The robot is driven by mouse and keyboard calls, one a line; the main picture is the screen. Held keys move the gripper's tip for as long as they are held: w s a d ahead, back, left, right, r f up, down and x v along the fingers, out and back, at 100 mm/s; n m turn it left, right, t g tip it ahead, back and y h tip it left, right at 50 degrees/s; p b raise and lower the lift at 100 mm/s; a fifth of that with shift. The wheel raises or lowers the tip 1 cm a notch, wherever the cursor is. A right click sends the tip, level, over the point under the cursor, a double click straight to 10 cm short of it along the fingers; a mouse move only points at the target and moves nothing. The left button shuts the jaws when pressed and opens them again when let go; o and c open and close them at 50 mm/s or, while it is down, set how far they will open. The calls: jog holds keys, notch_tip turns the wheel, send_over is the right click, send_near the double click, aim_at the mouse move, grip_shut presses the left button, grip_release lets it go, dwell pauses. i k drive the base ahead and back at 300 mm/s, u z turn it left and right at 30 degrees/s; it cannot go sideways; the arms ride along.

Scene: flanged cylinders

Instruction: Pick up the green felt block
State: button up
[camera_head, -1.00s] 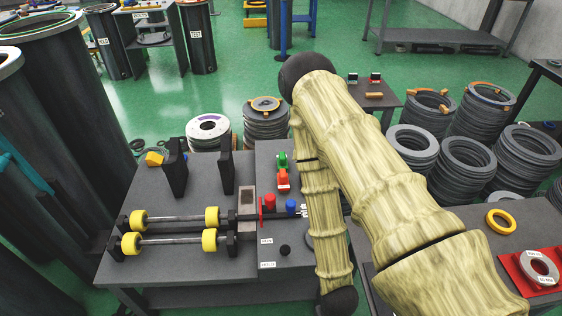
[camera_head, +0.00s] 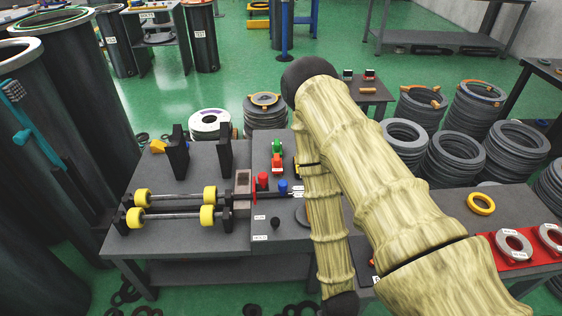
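A small green piece (camera_head: 277,146) stands on the work table just behind a red piece (camera_head: 277,164), left of my arm. It is too small to tell whether it is felt or a block. No other thing is clearly a green felt block. My arm, in a pale yellow sleeve, runs down across the middle and right of the view and hides part of the table. Its far end drops to the bottom edge, right of the green piece. My gripper is out of view, so its fingers cannot be seen.
The work table (camera_head: 190,249) bears rollers with yellow wheels (camera_head: 208,215), black uprights (camera_head: 178,155), and red and blue knobs (camera_head: 283,186). At right are a yellow ring (camera_head: 481,204) and a red tray (camera_head: 494,262). Stacks of grey rings (camera_head: 457,160) stand behind. Tall dark cylinders (camera_head: 85,95) stand at left.

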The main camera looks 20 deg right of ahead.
aim_at(276, 145)
jog(key=k, duration=0.8)
jog(key=u, duration=0.8)
jog(key=i, duration=1.45)
jog(key=z, duration=0.75)
jog(key=i, duration=0.55)
jog(key=z, duration=0.45)
